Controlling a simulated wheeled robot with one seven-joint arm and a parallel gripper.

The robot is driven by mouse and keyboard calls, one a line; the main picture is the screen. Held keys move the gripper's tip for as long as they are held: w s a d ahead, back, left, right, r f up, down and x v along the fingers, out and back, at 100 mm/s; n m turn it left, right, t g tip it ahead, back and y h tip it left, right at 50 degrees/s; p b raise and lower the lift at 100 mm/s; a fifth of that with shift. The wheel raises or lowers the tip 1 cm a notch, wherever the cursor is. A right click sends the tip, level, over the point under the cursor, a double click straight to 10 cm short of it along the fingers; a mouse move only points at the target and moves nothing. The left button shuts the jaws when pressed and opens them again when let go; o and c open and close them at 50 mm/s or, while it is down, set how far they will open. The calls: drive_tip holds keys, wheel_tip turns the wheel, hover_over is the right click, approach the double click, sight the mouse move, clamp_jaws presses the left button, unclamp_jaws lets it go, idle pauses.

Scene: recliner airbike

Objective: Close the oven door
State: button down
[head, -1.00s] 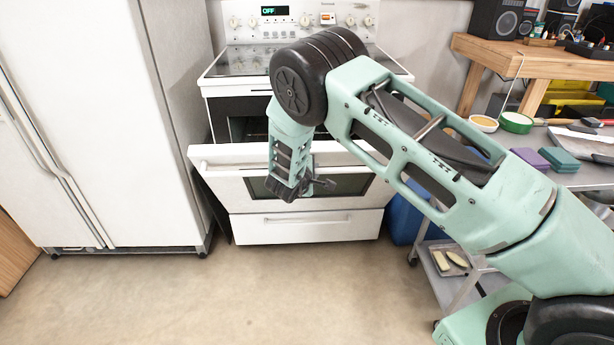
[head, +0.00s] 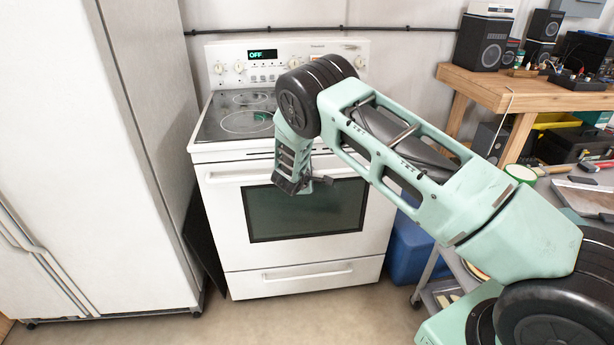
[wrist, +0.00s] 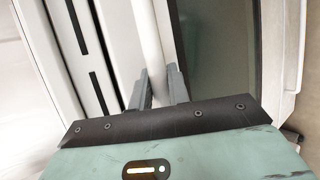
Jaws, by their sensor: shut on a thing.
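The white oven door (head: 222,215), with its dark window, stands upright against the oven front in the head view. It looks flush; I cannot tell if a thin gap is left. Its white handle (head: 232,177) runs across the top of the door. My gripper (head: 318,181) is at the handle, right of its middle, partly hidden by my wrist. In the wrist view, my gripper's two dark fingers (wrist: 159,82) are shut around the handle (wrist: 148,35). The door's dark window (wrist: 218,55) is right beside them.
The cooktop (head: 240,122) is above the door, and a drawer (head: 305,277) is below it. A white fridge (head: 110,150) stands at the left. A wooden bench (head: 520,90) and a blue bin (head: 412,250) are at the right. The floor in front is clear.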

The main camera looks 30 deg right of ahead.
drive_tip(key=shift+s+a, duration=0.1)
drive_tip(key=shift+s, duration=0.05)
drive_tip(key=c, duration=1.6)
unclamp_jaws()
drive_tip(key=v, duration=1.7)
drive_tip(key=shift+r, duration=0.15)
drive_tip(key=shift+s+a, duration=0.1)
drive_tip(key=shift+s, duration=0.05)
